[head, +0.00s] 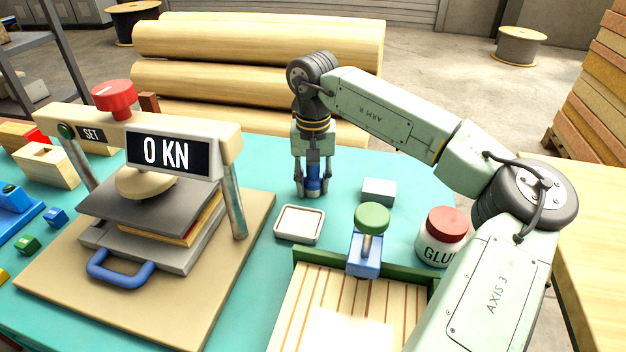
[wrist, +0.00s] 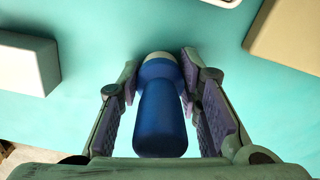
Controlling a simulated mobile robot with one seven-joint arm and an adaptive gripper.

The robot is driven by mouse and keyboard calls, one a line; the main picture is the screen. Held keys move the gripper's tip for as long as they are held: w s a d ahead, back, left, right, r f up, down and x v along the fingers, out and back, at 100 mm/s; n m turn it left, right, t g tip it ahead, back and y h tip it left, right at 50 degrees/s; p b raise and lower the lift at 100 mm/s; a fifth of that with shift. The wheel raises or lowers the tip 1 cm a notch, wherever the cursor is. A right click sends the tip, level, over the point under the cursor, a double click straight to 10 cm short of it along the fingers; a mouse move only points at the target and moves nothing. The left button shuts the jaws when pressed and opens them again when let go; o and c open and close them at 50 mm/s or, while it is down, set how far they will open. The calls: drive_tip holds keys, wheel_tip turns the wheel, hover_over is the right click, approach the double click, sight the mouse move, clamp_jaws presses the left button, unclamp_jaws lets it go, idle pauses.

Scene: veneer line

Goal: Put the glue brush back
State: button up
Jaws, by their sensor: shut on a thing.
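My gripper (head: 313,188) points down over the teal table behind the white tray. It is shut on the glue brush, whose blue handle (head: 313,178) stands between the fingers. In the wrist view the thick blue handle (wrist: 160,120) points back toward the camera, between the two fingers of my gripper (wrist: 160,72). A pale band (wrist: 160,58) shows at its far end; the bristles are hidden. I cannot tell whether the brush touches the table. A glue jar (head: 437,250) with a red lid stands to the right. The shallow white tray (head: 299,224) looks empty.
A grey block (head: 379,191) lies right of my gripper and shows in the wrist view (wrist: 25,62). A blue clamp with a green knob (head: 371,219) sits on the slatted green frame in front. A press (head: 170,160) reading 0 KN stands left. Logs (head: 260,45) lie behind.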

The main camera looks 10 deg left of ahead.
drive_tip(key=o, duration=1.1)
drive_tip(key=shift+o, duration=0.2)
wheel_tip(320, 180, up, 12)
drive_tip(key=shift+r+b, duration=0.1)
drive_tip(key=shift+b, duration=0.3)
